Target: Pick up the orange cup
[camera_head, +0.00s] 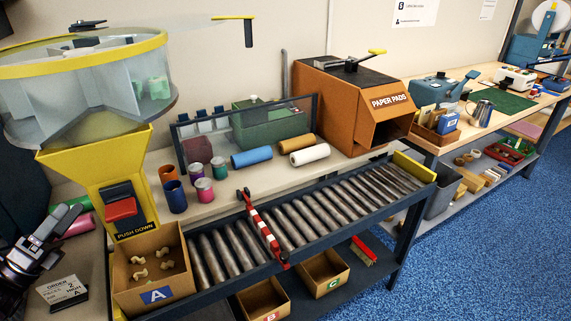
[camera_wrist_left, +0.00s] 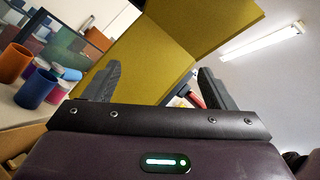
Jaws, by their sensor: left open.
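The orange cup (camera_head: 168,174) stands on the bench just right of the yellow chute, behind a dark blue cup (camera_head: 176,199). In the left wrist view the orange cup (camera_wrist_left: 14,63) is at the left edge, partly cut off, beside the blue cup (camera_wrist_left: 36,88). My left gripper (camera_head: 65,217) is at the left of the head view, left of the chute and well apart from the cup. Its fingers are spread and nothing is between them; the yellow chute (camera_wrist_left: 150,60) fills the view beyond them. My right gripper is not in view.
The yellow chute (camera_head: 100,170) with its red push lever stands between my left gripper and the cups. Purple, magenta and teal containers (camera_head: 205,189) stand right of the cups. Carton A (camera_head: 178,277) and the roller conveyor (camera_head: 330,211) lie in front. An order card (camera_head: 63,290) stands near my gripper.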

